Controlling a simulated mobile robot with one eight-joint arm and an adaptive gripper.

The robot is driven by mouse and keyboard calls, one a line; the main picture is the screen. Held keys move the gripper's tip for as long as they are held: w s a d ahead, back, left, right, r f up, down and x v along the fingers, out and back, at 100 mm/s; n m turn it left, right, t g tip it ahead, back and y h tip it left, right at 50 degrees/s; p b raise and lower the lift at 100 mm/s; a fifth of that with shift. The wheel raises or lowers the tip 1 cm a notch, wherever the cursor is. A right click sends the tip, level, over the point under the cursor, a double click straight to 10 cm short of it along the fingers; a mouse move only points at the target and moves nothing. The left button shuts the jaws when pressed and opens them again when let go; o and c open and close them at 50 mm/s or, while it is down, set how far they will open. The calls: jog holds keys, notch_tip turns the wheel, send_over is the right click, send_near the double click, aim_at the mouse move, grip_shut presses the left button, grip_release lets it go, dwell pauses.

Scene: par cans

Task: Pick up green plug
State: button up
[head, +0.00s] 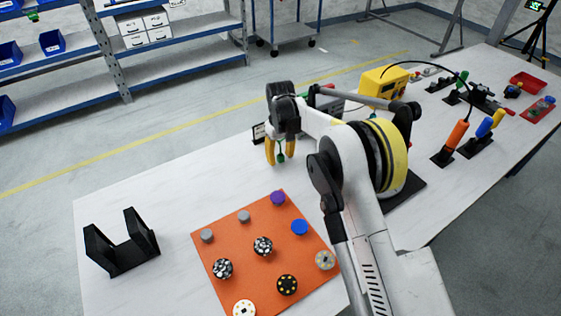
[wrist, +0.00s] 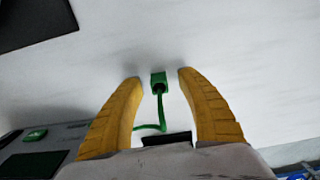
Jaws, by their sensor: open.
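The green plug (wrist: 158,79) shows in the wrist view as a small green block with a green cable running down from it and curving left. It lies between the two yellow fingertips of my gripper (wrist: 157,76), with a gap on each side. In the head view my gripper (head: 281,160) points down above the white table, left of my arm's elbow. The green plug (head: 281,157) shows there as a small dark green bit between the fingers. I cannot tell how far the fingertips are above the table.
An orange mat (head: 219,257) with several round pieces lies in front, and a black stand (head: 121,243) is at the left. A yellow box (head: 383,83) and several tools and fixtures stand at the back right. White table between the mat and my gripper is clear.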

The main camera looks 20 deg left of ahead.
jog(key=c, duration=0.9)
jog(key=shift+c, duration=0.3)
